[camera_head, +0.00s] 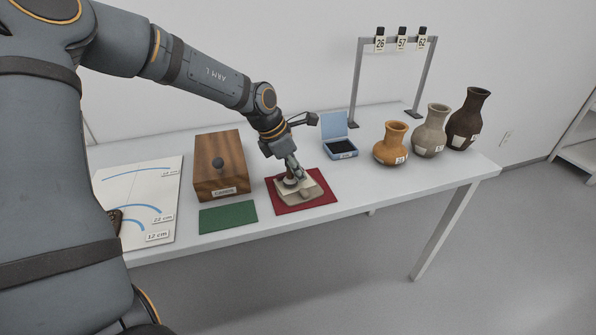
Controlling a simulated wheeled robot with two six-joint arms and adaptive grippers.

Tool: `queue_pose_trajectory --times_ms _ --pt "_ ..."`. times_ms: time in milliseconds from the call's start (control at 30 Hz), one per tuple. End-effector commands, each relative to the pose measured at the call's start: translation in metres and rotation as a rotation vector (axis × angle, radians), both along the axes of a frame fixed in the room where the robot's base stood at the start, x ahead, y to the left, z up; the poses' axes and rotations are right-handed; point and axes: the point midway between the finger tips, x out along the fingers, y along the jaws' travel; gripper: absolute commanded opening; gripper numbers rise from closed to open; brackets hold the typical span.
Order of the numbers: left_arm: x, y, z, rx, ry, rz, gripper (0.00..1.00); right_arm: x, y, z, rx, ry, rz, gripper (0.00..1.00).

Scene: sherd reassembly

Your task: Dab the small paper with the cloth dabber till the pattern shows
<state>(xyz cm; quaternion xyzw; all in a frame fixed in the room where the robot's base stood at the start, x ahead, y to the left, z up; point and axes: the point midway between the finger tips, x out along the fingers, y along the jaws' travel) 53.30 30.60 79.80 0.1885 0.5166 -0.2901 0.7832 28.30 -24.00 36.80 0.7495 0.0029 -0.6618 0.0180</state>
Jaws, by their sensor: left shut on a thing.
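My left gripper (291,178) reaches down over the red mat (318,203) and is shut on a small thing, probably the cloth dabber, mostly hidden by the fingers. Under the fingers, a pale beige piece (311,190) lies on the mat. I cannot tell whether the small paper is on top of this piece, and no pattern can be made out at this size. The held thing seems to be down at the piece, but contact is not clear. My right gripper is not in view.
A wooden box (208,180) with a dark knob and a green mat (228,217) lie to the left, beyond them a curve chart (150,180). An open blue case (336,125) stands behind right. Orange (391,152), grey (430,137) and dark (468,125) vases stand right, a numbered rack (361,75) behind.

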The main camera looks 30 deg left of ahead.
Motion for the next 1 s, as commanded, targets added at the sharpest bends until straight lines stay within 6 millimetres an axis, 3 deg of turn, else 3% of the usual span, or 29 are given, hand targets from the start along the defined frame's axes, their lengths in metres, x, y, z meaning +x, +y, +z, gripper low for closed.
queue_pose_trajectory --times_ms 1000 --pt "-0.0002 -0.0001 -0.0035 0.000 0.001 0.000 0.00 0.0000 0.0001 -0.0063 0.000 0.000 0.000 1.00"
